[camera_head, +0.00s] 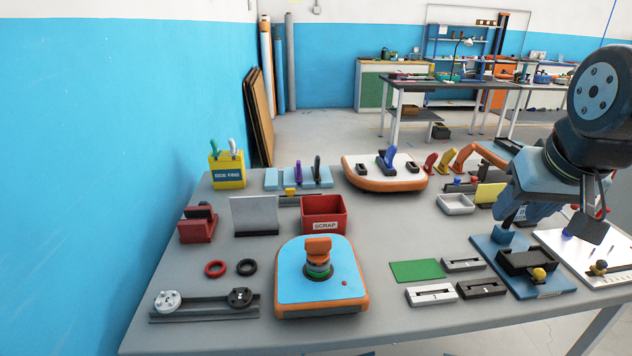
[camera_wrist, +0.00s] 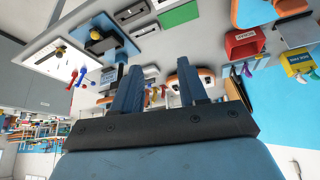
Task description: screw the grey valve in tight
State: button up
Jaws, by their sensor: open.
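A light grey round valve-like part (camera_head: 167,300) sits at the left end of a dark rail holder (camera_head: 203,310) at the table's front left. A black round part (camera_head: 240,297) sits at the rail's right end. A blue board with an orange rim (camera_head: 290,285) lies to the right of the rail. An orange-topped fitting (camera_head: 318,248) stands upright on it, with a dark collar and a green band at its base. My gripper (camera_head: 590,222) is high at the right, far from the grey part. It is open and empty in the wrist view (camera_wrist: 160,85).
A red ring (camera_head: 215,268) and a black ring (camera_head: 246,267) lie behind the rail. A red scrap bin (camera_head: 325,215) and a grey upright plate (camera_head: 255,215) stand behind the board. Black and grey blocks, a green mat (camera_head: 416,271) and a blue fixture (camera_head: 550,283) occupy the right side.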

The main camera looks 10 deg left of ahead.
jog(key=shift+o, duration=0.4)
jog(key=n+g+h, duration=0.1)
jog(key=n+g, duration=0.4)
jog(key=n, duration=1.6)
send_over(318, 238)
jog(key=a, duration=0.2)
notch_tip(318, 238, down, 5)
jog(key=f, duration=0.4)
jog(key=d+f, duration=0.1)
jog(key=f, duration=0.4)
jog(key=d+f, duration=0.1)
jog(key=f, duration=0.3)
jog(key=shift+f, duration=0.4)
grip_shut()
